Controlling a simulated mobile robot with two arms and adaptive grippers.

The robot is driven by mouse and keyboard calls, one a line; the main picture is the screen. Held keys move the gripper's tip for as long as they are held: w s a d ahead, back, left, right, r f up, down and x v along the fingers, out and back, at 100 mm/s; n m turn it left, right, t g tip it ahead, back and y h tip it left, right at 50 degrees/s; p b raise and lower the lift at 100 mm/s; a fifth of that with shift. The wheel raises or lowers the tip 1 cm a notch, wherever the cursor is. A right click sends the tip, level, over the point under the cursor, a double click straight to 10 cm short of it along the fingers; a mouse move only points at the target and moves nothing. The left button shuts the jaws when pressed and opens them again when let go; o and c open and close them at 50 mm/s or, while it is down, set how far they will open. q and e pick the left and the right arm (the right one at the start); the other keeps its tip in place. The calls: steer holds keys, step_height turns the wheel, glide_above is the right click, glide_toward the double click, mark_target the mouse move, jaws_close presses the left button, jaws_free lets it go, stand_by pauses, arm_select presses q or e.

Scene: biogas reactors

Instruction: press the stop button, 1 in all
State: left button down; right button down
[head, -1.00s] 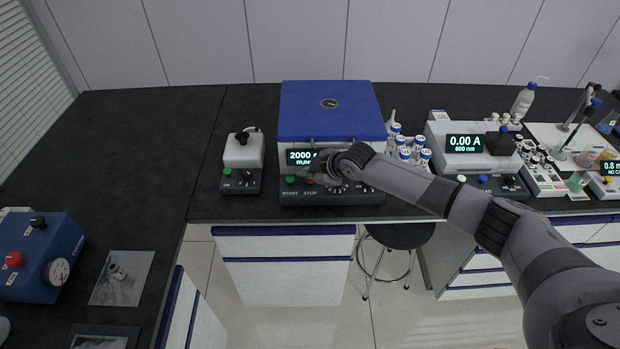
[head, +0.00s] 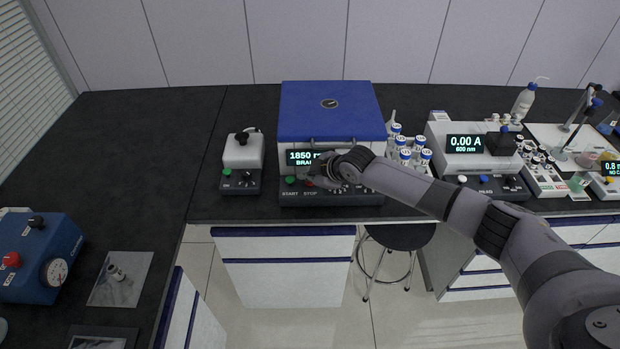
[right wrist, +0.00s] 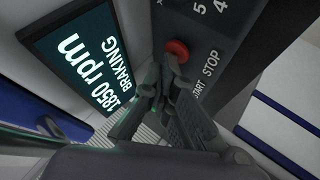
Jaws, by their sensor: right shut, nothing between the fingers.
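The red stop button (right wrist: 178,49) sits on the dark front panel of the blue-lidded centrifuge (head: 331,108), beside the word STOP. The centrifuge display (right wrist: 82,58) reads 1850 rpm and BRAKING. My right gripper (right wrist: 171,68) is shut and empty, its fingertips right at the stop button; whether they still touch it I cannot tell. In the head view my right gripper (head: 312,178) covers most of the button and part of the display. The green start button (head: 290,180) shows to its left. My left gripper is not in view.
A small mixer (head: 241,165) stands left of the centrifuge. Capped vials (head: 411,150) and a photometer (head: 470,150) reading 0.00 A stand to the right. A blue box (head: 38,258) with a gauge is at the far left.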

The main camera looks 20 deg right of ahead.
mark_target(309, 183)
steer(key=shift+r+p, duration=1.1)
steer(key=shift+r, duration=0.2)
steer(key=shift+r, duration=0.1)
step_height(309, 183, up, 5)
steer(key=p, duration=0.4)
